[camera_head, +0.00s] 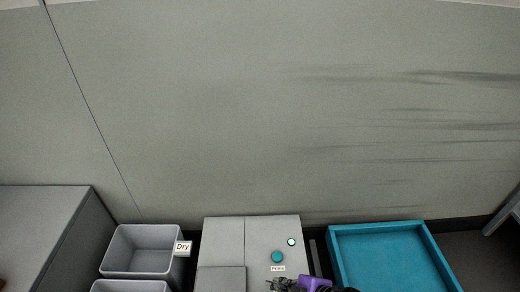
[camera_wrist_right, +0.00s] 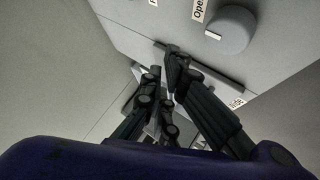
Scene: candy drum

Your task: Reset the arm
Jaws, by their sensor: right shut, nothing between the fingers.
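My right gripper (camera_head: 285,286) shows at the bottom edge of the head view, black with a purple wrist part. It is over the near side of a light grey machine (camera_head: 223,238). In the right wrist view the black fingers of my right gripper (camera_wrist_right: 165,78) are together, with nothing held between them. They are close to the machine's panel (camera_wrist_right: 135,22); I cannot tell whether they touch it. A round grey knob (camera_wrist_right: 231,29) is on that panel, beside a label reading "Ope", partly cut off. My left gripper is not in view.
The machine's top has a teal button (camera_head: 277,257) and a small green light (camera_head: 291,242). A grey bin (camera_head: 143,250) stands left of it, by a "Dry" label (camera_head: 183,248). A teal tray (camera_head: 430,239) is at right. A grey wall (camera_head: 240,120) stands behind.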

